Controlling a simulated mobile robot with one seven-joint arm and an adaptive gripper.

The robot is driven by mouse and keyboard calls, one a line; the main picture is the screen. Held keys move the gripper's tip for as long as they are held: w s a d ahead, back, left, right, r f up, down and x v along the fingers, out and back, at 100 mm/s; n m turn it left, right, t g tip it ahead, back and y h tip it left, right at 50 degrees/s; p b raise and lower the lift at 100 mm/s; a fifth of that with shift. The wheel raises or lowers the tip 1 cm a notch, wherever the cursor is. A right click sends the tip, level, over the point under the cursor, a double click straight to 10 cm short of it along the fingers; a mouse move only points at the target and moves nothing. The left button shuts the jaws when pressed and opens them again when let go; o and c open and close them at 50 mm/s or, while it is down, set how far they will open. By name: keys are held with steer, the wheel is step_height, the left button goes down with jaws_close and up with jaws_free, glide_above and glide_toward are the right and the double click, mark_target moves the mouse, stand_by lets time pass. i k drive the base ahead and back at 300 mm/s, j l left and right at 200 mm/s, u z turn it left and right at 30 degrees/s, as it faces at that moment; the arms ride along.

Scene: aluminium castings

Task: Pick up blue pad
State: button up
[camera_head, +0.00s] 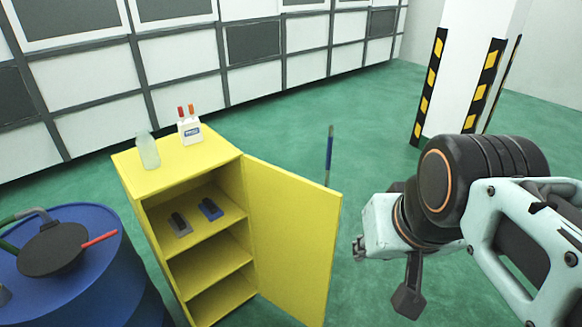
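The blue pad (210,209) is a small block with a dark top. It lies on the upper inner shelf of the yellow cabinet (171,164), whose door is open. A similar grey pad (179,225) with a dark top lies to its left on the same shelf, apart from it. My gripper (384,274) hangs at the right, outside the cabinet and beyond the right edge of its open door in the picture. It is well away from the blue pad. Its fingers are partly hidden and no held thing shows.
The open yellow door (291,236) stands between my arm and the shelves. A translucent bottle (148,151) and a white holder (190,133) with red and orange-tipped items stand on top. A blue drum (88,282) bearing a dark pan-like object (52,250) stands left. Green floor (370,130) is open behind.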

mark_target(209, 207)
steer(key=k+j+u, duration=0.1)
steer(key=k+u, duration=0.25)
steer(key=k, duration=0.3)
steer(key=i+u, duration=0.1)
steer(key=u, duration=2.35)
steer(key=k+l, duration=0.1)
steer(key=l, duration=0.35)
steer(key=k+l, duration=0.1)
steer(key=l, duration=0.4)
steer(key=k+l, duration=0.1)
steer(key=l, duration=0.35)
steer(key=k+l, duration=0.1)
steer(key=l, duration=0.4)
steer(key=k+l, duration=0.1)
steer(key=l, duration=0.35)
steer(key=k+l, duration=0.1)
steer(key=l, duration=0.4)
steer(key=k+l, duration=0.1)
steer(key=l, duration=0.35)
steer(key=k+l, duration=0.1)
steer(key=l, duration=0.4)
